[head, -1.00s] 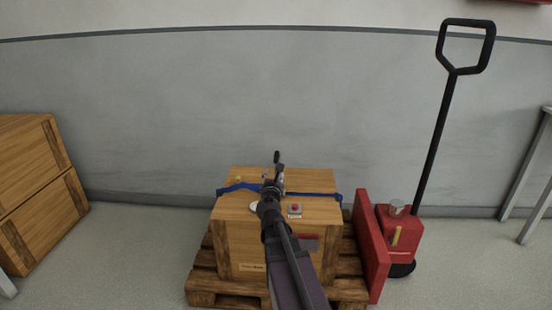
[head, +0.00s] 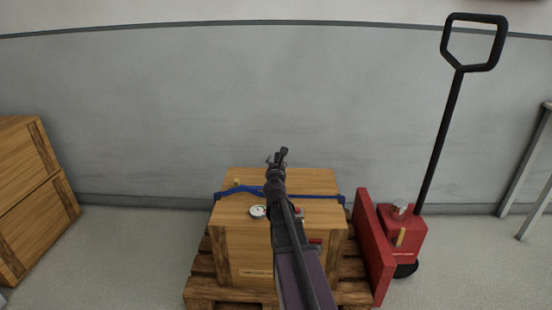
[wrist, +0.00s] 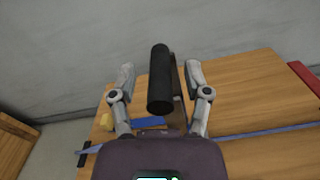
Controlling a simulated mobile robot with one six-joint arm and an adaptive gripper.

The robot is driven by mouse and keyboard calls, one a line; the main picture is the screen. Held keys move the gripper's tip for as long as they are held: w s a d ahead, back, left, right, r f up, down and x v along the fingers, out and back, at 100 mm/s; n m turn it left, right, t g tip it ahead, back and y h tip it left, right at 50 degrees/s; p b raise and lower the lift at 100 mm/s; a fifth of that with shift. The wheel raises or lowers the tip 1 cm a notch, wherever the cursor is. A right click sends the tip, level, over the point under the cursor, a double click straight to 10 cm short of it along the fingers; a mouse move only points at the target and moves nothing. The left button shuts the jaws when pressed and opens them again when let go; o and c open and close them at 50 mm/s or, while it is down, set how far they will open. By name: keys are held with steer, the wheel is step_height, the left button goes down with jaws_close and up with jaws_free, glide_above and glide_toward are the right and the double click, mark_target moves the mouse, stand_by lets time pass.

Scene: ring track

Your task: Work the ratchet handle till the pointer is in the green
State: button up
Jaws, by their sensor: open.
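The ratchet handle (wrist: 160,80) has a black grip and stands up between the two fingers of my gripper (wrist: 160,88) in the wrist view. The fingers are open, with a gap on each side of the grip. In the head view my gripper (head: 278,160) is over the crate top, and my arm hides most of the ratchet. The blue strap (head: 322,197) runs across the wooden crate (head: 240,240). The round white gauge (head: 258,212) sits on the crate top, left of my arm. Its pointer is too small to read surely.
The crate stands on a wooden pallet (head: 202,291). A red pallet jack (head: 374,245) with a tall black handle (head: 440,140) stands at the right. Stacked wooden crates (head: 30,200) are at the left. A grey wall is behind; the floor between is clear.

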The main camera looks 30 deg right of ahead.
steer(key=shift+w+d, duration=0.25)
steer(key=shift+w, duration=0.05)
jaws_close()
